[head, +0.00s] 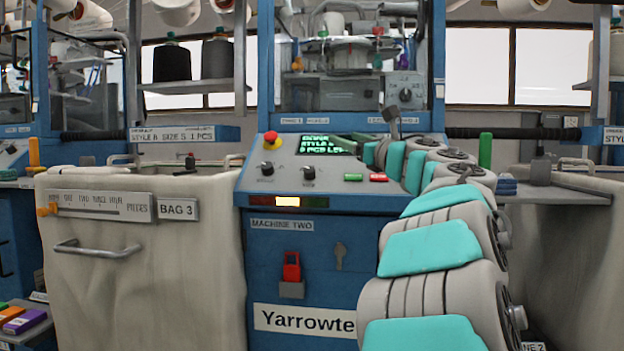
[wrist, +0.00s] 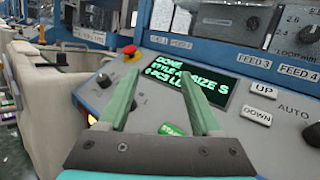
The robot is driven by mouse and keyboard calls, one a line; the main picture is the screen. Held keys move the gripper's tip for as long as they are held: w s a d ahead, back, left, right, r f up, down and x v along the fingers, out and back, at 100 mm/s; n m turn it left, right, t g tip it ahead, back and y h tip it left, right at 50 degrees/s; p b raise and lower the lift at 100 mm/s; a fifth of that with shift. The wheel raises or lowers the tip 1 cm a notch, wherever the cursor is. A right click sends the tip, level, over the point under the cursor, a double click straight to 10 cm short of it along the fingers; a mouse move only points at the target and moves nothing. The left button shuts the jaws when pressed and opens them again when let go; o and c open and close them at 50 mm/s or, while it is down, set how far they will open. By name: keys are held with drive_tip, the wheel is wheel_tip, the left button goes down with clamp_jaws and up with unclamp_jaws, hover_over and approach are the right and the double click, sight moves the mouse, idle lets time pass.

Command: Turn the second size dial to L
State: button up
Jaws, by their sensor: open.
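The control panel (head: 335,180) of the blue machine labelled MACHINE TWO (head: 282,225) carries two dark dials, a left dial (head: 267,168) and a right dial (head: 308,172). Their letters are too small to read. In the wrist view one dial (wrist: 104,80) shows left of the fingers; the other is not clearly visible. The green-lit screen (head: 326,145) shows SIZE S in the wrist view (wrist: 208,88). My gripper (wrist: 164,80) is open and empty above the panel, its two green fingers spread in front of the screen. In the head view its fingertips (head: 352,138) are near the screen's right edge.
A red-topped stop button (head: 271,138) stands left of the screen. Green (head: 353,177) and red (head: 378,177) buttons lie right of the dials. UP (wrist: 264,90) and DOWN (wrist: 257,115) buttons sit at right. A cream bag bin (head: 140,260) stands left of the machine.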

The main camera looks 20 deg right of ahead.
sight(311, 170)
wheel_tip(311, 170, down, 8)
drive_tip(key=a+r+n+g+y, duration=0.1)
drive_tip(key=a+n+g+y, duration=0.25)
drive_tip(key=n, duration=0.35)
drive_tip(key=shift+d+x, duration=0.2)
drive_tip(key=shift+x, duration=1.85)
drive_tip(key=shift+d+x, duration=0.15)
drive_tip(key=shift+x, duration=1.9)
drive_tip(key=shift+w+f, duration=0.1)
drive_tip(key=shift+f, duration=0.05)
clamp_jaws()
